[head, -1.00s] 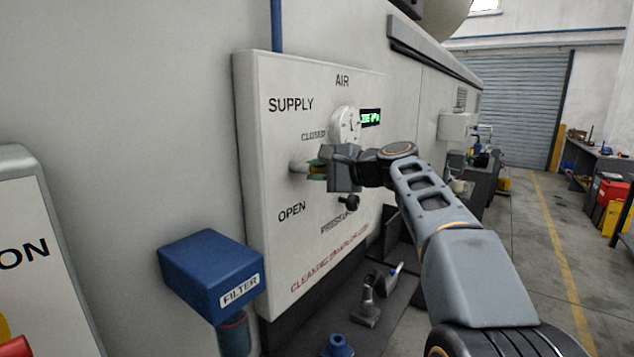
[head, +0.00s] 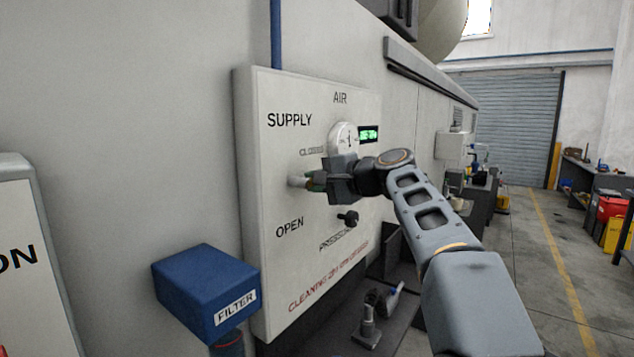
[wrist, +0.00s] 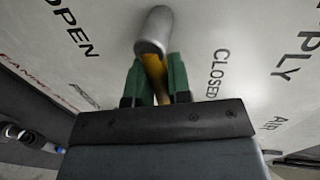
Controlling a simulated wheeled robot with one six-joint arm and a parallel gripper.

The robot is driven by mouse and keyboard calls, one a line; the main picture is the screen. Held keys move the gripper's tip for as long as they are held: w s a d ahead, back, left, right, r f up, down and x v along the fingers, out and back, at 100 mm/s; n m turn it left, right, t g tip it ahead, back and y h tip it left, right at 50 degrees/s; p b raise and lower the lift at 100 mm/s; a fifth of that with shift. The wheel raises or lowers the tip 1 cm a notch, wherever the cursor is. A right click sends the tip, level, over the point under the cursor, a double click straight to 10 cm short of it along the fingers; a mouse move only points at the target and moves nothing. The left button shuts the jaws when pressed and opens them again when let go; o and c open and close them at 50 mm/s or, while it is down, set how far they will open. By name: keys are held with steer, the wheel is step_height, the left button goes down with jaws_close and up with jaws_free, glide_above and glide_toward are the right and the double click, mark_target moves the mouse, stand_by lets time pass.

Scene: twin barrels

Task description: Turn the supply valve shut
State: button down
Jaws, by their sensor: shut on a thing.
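The supply valve (head: 297,181) is on the white AIR panel (head: 272,260), between the words CLOSED and OPEN. Its rounded grey hub (wrist: 152,35) and yellow lever (wrist: 155,72) show in the wrist view. My gripper (head: 315,182) is shut on the lever, with one green pad on each side in the wrist view (wrist: 156,85). The lever points away from the panel's left edge, between the two words. Its far end is hidden by my gripper, which also covers part of CLOSED in the head view.
A round gauge (head: 343,137) and a green display (head: 369,134) sit just above my gripper. A black pressure knob (head: 348,217) is just below it. A blue filter box (head: 205,290) juts out at lower left. The floor (head: 510,270) at right is open.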

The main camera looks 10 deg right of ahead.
steer(key=shift+r, duration=0.1)
steer(key=c, duration=1.1)
jaws_free()
steer(key=shift+d, duration=0.1)
steer(key=b+v, duration=0.1)
steer(key=v, duration=1.2)
steer(key=shift+s+d+r+b, duration=0.1)
steer(key=shift+s+d+b, duration=0.15)
steer(key=shift+b, duration=0.15)
